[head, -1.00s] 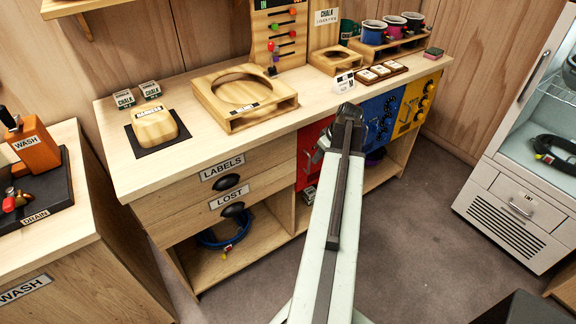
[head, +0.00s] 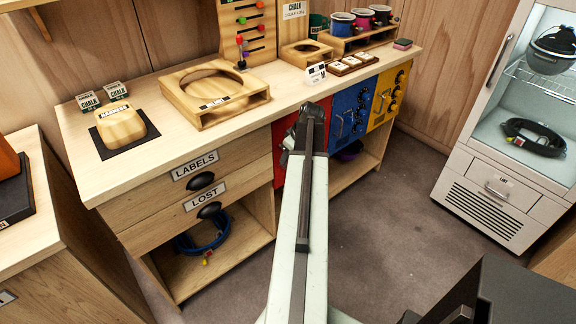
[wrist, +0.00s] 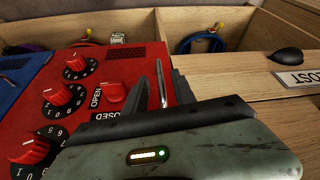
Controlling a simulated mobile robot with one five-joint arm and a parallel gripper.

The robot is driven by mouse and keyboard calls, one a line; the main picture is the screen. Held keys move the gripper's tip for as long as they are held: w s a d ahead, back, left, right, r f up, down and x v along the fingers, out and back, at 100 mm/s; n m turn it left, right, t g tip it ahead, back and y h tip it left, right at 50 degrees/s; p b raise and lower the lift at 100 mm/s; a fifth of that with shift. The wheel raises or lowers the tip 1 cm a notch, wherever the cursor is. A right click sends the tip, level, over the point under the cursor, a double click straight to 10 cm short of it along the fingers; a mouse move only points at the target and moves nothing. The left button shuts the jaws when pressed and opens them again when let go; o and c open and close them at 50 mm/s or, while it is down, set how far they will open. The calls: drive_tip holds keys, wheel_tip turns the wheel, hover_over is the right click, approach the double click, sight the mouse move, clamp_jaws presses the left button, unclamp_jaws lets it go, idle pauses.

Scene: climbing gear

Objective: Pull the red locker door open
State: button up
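The red locker door (head: 279,166) is on the front of the workbench, right of the drawers, and mostly hidden behind my arm in the head view. In the wrist view the red door (wrist: 132,68) fills the left half, with several red dials and a red switch (wrist: 114,92) beside the word OPEN. A thin silver handle (wrist: 160,82) stands out from it. My gripper (wrist: 163,88) has one dark finger on each side of the handle, with gaps showing. It looks open around the handle. In the head view the gripper (head: 308,115) is at the door's upper part.
A blue door (head: 350,112) and a yellow door (head: 388,95) are right of the red one. The LABELS drawer (head: 225,168) and an open shelf are left. A white cabinet (head: 482,185) stands at right. A dark box (head: 520,295) is front right. Floor between is clear.

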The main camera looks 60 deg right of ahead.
drive_tip(key=b+x, duration=0.1)
drive_tip(key=x, duration=0.2)
drive_tip(key=shift+s, duration=0.1)
drive_tip(key=shift+r, duration=0.1)
clamp_jaws()
idle(1.1)
